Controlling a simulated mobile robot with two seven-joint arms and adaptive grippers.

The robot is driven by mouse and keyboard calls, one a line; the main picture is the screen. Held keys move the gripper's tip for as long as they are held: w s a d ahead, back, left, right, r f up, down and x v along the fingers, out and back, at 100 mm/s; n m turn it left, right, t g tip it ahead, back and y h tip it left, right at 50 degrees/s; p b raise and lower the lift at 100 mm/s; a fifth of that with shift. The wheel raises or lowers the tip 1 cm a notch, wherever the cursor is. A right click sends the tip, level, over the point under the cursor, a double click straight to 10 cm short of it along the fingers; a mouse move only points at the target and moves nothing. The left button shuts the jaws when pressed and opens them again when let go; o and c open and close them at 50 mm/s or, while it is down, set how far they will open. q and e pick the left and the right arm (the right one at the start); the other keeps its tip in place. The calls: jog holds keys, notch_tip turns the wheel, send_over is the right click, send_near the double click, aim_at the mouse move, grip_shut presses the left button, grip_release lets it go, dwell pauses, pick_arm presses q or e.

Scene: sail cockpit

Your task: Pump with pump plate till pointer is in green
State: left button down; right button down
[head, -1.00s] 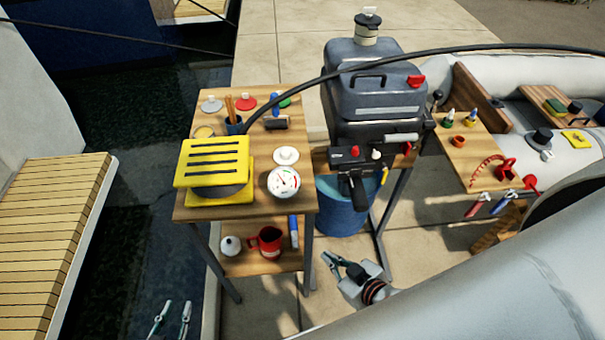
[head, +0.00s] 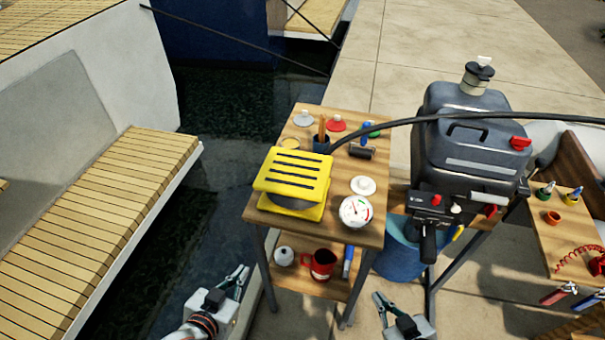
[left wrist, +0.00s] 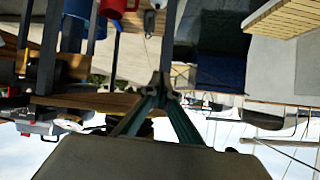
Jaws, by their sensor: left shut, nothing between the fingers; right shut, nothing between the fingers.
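The yellow foot pump (head: 293,178) stands on the wooden table (head: 345,238), its slotted top plate raised above the base with a dark bellows between. The round white gauge (head: 356,211) with a pointer and coloured marks is to its right. The pointer is too small to read for certain. My left gripper (head: 238,278) is shut and empty, below and left of the table in the head view. It also shows shut in the left wrist view (left wrist: 160,78). My right gripper (head: 380,300) is low, right of the table's legs, and touches nothing.
A black hose (head: 420,119) arches from the pump to the right over the outboard motor (head: 475,130). A cup (head: 321,144), lids and small tools share the tabletop. A red mug (head: 319,264) is on the lower shelf. A blue bucket (head: 400,258) stands beside the table. Water and a slatted deck lie left.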

pick_arm(q)
jog(key=w+d+r+t, duration=0.1)
jog(key=w+d+r, duration=0.1)
jog(key=r, duration=0.6)
jog(key=w+d+r+n+t, duration=0.1)
jog(key=w+d+r, duration=0.2)
jog(key=r, duration=0.6)
jog(key=w+d+r+t, duration=0.1)
jog(key=w+d+r, duration=0.2)
jog(key=d+r, duration=0.2)
notch_tip(320, 180, up, 3)
jog(key=shift+w+d+r+h+p, duration=0.2)
jog(key=shift+d+h+p, duration=0.1)
jog(key=shift+d+p, duration=0.1)
send_over(293, 177)
jog(key=shift+s+a+f, duration=0.1)
jog(key=shift+s+f, duration=0.1)
jog(key=shift+f, duration=0.95)
jog(key=shift+w+f, duration=0.2)
jog(key=shift+f, duration=0.45)
jog(key=shift+w+f, duration=0.15)
jog(key=shift+f, duration=0.45)
jog(key=shift+s+f+b, duration=0.1)
jog(key=shift+f+b, duration=0.25)
jog(key=shift+f, duration=0.55)
